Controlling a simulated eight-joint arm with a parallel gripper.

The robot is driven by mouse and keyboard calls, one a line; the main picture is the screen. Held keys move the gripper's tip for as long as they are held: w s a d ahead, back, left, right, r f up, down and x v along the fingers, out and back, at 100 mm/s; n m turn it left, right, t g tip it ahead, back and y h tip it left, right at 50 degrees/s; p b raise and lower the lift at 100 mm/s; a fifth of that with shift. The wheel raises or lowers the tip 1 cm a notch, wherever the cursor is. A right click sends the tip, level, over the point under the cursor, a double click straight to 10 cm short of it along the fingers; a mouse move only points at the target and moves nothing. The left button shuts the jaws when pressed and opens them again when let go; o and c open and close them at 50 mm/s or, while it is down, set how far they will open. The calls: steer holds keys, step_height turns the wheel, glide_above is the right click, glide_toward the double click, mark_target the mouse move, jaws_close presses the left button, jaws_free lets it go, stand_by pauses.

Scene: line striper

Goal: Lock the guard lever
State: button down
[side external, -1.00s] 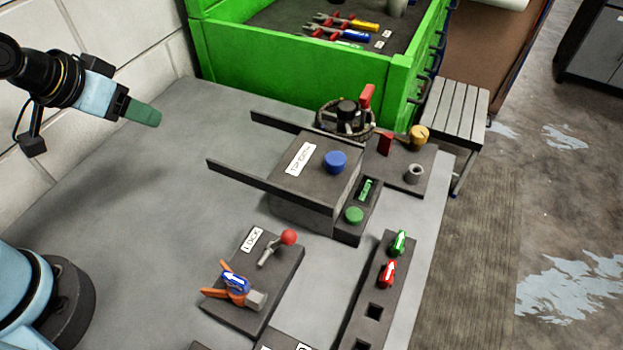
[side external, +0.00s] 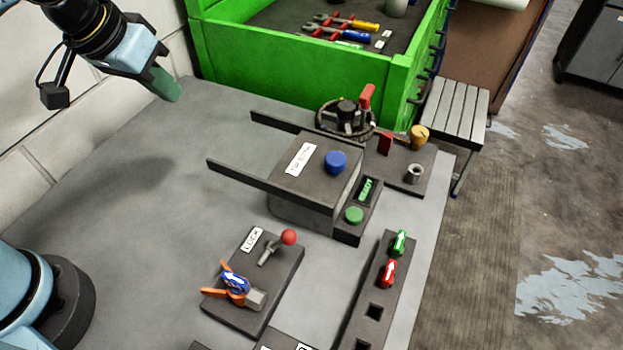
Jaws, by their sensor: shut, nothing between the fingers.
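The lock unit is a dark plate (side external: 232,314) at the front middle of the bench, with a white label (side external: 251,240) that reads LOCK. On it is a short metal lever with a red ball knob (side external: 289,237), tilted up to the right. Nearer the front of the plate is an orange forked part (side external: 213,292) with a blue piece (side external: 236,282) bearing a white arrow, and a grey block beside it. My gripper (side external: 168,88) is at the upper left, high above the bench and well apart from the lock unit. Its green fingers are shut and hold nothing.
A dark box with a blue button (side external: 335,162) and two long rails stands mid-bench, beside a green button (side external: 354,215). A strip with green (side external: 399,243) and red (side external: 388,274) pieces lies right. A green tool bin (side external: 300,75) stands behind. The bench's left is clear.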

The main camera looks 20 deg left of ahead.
steer(key=w+d+r+g+y, duration=0.1)
steer(key=d+r+g, duration=0.1)
steer(key=d, duration=0.7)
steer(key=w+d+r+g, duration=0.2)
steer(key=d, duration=0.7)
steer(key=s+d+f+g+y, duration=0.1)
steer(key=s+d, duration=0.3)
steer(key=d, duration=0.4)
steer(key=s+d+f+n+y, duration=0.1)
steer(key=s+d+f+y, duration=0.1)
steer(key=s+d, duration=0.3)
steer(key=d, duration=0.3)
steer(key=shift+s+d+f+g+y, duration=0.15)
steer(key=shift+d+f+g+y, duration=0.1)
steer(key=shift+g+y, duration=0.15)
steer(key=shift+f, duration=0.1)
glide_toward(280, 242)
step_height(280, 242, down, 5)
steer(key=d, duration=0.2)
steer(key=shift+a, duration=0.4)
